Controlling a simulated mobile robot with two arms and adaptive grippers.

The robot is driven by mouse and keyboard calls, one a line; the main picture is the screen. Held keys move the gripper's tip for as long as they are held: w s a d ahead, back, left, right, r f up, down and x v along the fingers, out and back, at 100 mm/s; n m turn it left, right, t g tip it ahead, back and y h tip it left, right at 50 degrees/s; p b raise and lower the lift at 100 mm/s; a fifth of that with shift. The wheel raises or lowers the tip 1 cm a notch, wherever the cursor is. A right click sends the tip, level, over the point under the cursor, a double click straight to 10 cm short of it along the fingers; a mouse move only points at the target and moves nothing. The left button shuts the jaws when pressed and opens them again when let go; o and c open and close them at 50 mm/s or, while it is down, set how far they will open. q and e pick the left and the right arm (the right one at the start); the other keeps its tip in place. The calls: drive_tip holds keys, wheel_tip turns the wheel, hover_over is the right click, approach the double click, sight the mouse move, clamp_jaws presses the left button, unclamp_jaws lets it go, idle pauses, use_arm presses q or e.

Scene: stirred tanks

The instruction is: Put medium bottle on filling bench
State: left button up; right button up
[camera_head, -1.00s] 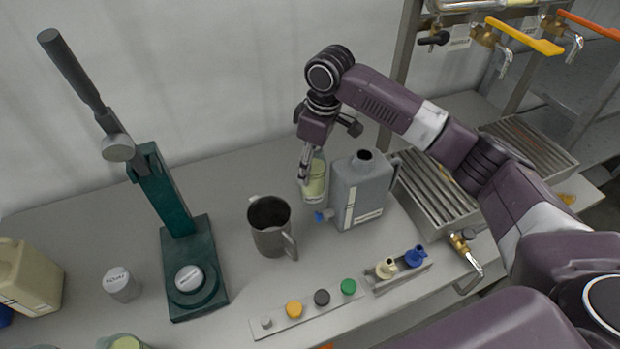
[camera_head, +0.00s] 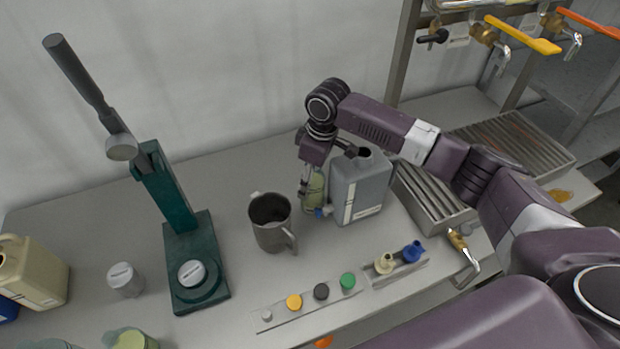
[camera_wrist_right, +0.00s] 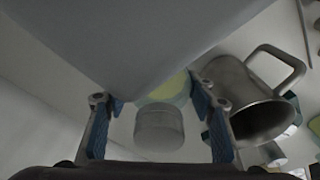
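A small bottle with yellow-green contents (camera_head: 316,188) stands on the worktop against the grey jerrycan (camera_head: 360,187). I cannot tell from its size whether it is the medium bottle. My right gripper (camera_head: 306,188) reaches down at it and partly hides it. In the right wrist view the open fingers (camera_wrist_right: 160,122) straddle the bottle's pale cap (camera_wrist_right: 159,127), with a gap on both sides. A bench with a slatted steel tray (camera_head: 432,205) and taps above stands at the right; it seems to be the filling bench. My left gripper is not in view.
A steel jug (camera_head: 270,222) stands left of the bottle. The jerrycan fills the top of the right wrist view. A green lever press (camera_head: 190,255) stands further left. A strip of coloured caps (camera_head: 308,297) lies in front.

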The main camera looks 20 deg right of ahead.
drive_tip(key=shift+o, duration=1.2)
drive_tip(key=r+b, duration=0.1)
drive_tip(key=r, duration=0.3)
drive_tip(key=d+r, duration=0.1)
drive_tip(key=r, duration=0.3)
drive_tip(key=s+r+b, duration=0.1)
drive_tip(key=r, duration=0.3)
drive_tip(key=shift+s+d+b, duration=0.1)
drive_tip(key=shift+d+b, duration=0.05)
drive_tip(key=shift+b, duration=0.15)
